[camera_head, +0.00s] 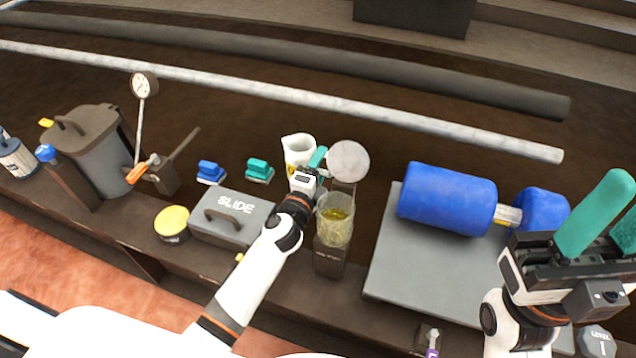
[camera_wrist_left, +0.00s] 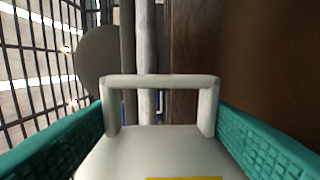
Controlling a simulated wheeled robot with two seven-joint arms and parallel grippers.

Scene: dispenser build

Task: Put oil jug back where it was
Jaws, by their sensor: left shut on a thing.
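The oil jug, a white pitcher (camera_head: 297,148), is upright near the middle of the bench in the head view. In the left wrist view, its pale handle (camera_wrist_left: 160,82) and body (camera_wrist_left: 155,150) lie between the teal fingers. My left gripper (camera_head: 312,168) is shut on the jug. The head view does not settle whether its base touches the bench; the gripper hides it. A clear beaker of yellow liquid (camera_head: 336,222) stands on a dark block just in front and right of the jug. My right gripper (camera_head: 608,225) is at the far right, its teal fingers apart and empty.
A round grey disc (camera_head: 348,161) stands close right of the jug. A grey SLIDE box (camera_head: 228,217), a yellow-lidded tin (camera_head: 172,222) and blue (camera_head: 210,170) and teal (camera_head: 259,169) blocks are left. A grey plate (camera_head: 415,265) bears a blue cylinder (camera_head: 447,198).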

